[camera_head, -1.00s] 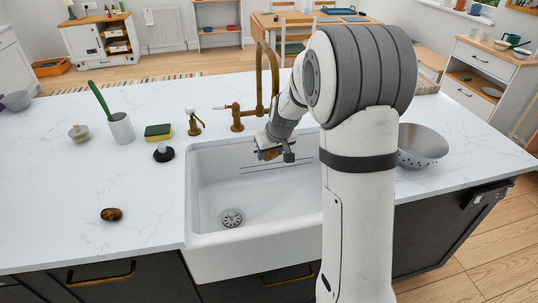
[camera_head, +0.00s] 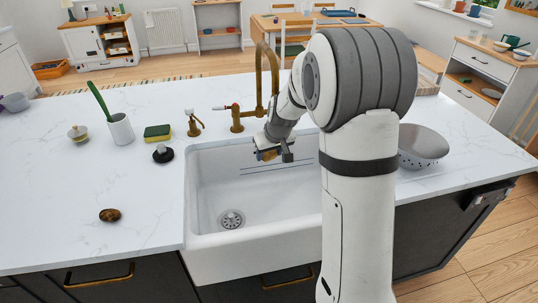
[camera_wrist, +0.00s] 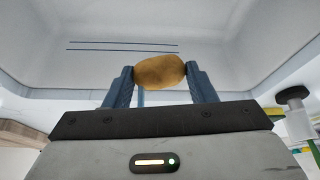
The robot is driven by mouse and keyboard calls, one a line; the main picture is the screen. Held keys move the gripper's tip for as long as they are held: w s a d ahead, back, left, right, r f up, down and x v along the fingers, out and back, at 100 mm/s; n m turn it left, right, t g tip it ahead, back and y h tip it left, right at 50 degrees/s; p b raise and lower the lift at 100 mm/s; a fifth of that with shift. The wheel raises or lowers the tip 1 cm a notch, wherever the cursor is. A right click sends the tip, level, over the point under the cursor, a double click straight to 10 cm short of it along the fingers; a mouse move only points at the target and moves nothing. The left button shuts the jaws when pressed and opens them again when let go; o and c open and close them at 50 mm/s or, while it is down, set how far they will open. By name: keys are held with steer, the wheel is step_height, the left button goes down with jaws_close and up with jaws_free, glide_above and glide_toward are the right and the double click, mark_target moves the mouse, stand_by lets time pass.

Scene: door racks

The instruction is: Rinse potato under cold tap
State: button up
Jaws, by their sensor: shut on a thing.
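My gripper (camera_head: 268,155) is inside the white sink (camera_head: 210,190), near its back wall and below the brass tap (camera_head: 262,80). In the wrist view my gripper (camera_wrist: 160,78) is shut on a yellow-brown potato (camera_wrist: 160,70), held between its two blue fingers. In the head view the potato is only partly visible at the fingers. The tap's lever with a red tip (camera_head: 219,107) points left. A thin bluish vertical strip (camera_wrist: 141,97) shows below the potato in the wrist view; I cannot tell whether it is water.
A dark brown potato-like object (camera_head: 110,215) lies on the counter (camera_head: 60,190) left of the sink. A metal colander (camera_head: 422,145) is right of my arm.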

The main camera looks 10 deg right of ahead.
steer(key=s+a, duration=0.5)
steer(key=s, duration=0.1)
steer(key=shift+s+b, duration=0.15)
steer(key=shift+b, duration=0.25)
stand_by(0.3)
stand_by(1.1)
steer(key=s+a+r+p, duration=0.2)
steer(key=s+a+r, duration=0.1)
steer(key=s+r, duration=0.1)
stand_by(0.5)
stand_by(0.6)
